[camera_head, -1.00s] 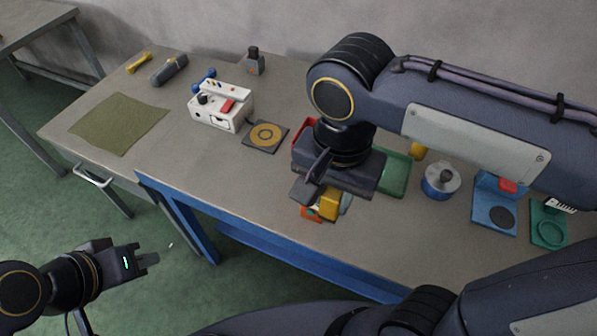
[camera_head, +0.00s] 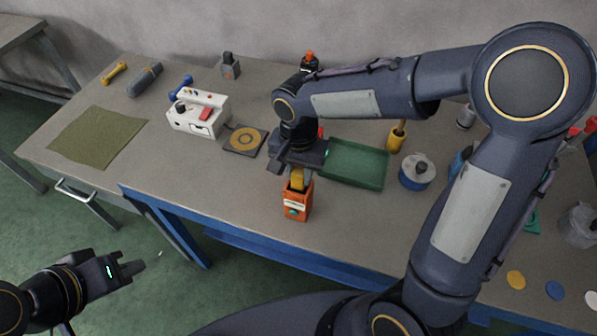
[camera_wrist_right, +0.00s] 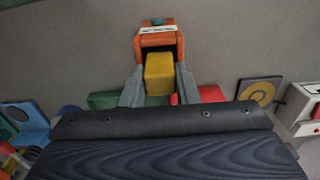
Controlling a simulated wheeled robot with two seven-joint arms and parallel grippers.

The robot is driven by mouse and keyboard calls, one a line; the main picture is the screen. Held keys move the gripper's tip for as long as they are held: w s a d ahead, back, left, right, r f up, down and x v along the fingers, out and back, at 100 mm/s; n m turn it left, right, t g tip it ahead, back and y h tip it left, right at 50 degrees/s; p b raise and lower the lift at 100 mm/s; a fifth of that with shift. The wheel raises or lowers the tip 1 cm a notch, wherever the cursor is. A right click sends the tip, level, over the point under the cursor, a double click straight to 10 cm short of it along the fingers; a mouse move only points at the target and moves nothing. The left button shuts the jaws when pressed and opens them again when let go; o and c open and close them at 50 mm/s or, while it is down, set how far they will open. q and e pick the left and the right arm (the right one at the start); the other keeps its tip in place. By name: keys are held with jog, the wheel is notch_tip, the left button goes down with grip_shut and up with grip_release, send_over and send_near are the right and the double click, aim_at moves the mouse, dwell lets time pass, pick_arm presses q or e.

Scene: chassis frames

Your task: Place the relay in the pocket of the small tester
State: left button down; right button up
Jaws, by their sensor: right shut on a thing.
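The relay is a yellow block (camera_head: 299,180), between the fingers of my right gripper (camera_head: 297,176), which is shut on it. In the right wrist view the relay (camera_wrist_right: 158,76) shows between the fingertips of the gripper (camera_wrist_right: 160,84). The small tester is an orange box (camera_head: 296,207) with a white label, near the table's front edge. In the right wrist view the tester (camera_wrist_right: 160,30) has a dark opening, and the relay's far end overlaps it. I cannot tell how far inside it is. My left gripper (camera_head: 127,267) is open and empty, off the table.
A green tray (camera_head: 356,163) lies right of the right gripper. A dark pad with a yellow ring (camera_head: 245,139) and a white box with a red switch (camera_head: 199,115) stand left. A blue-sided can (camera_head: 416,174) stands further right. The table left of the tester is clear.

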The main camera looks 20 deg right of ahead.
jog(key=shift+f, duration=0.5)
jog(key=shift+f, duration=0.1)
jog(key=o, duration=1)
jog(key=shift+c, duration=0.2)
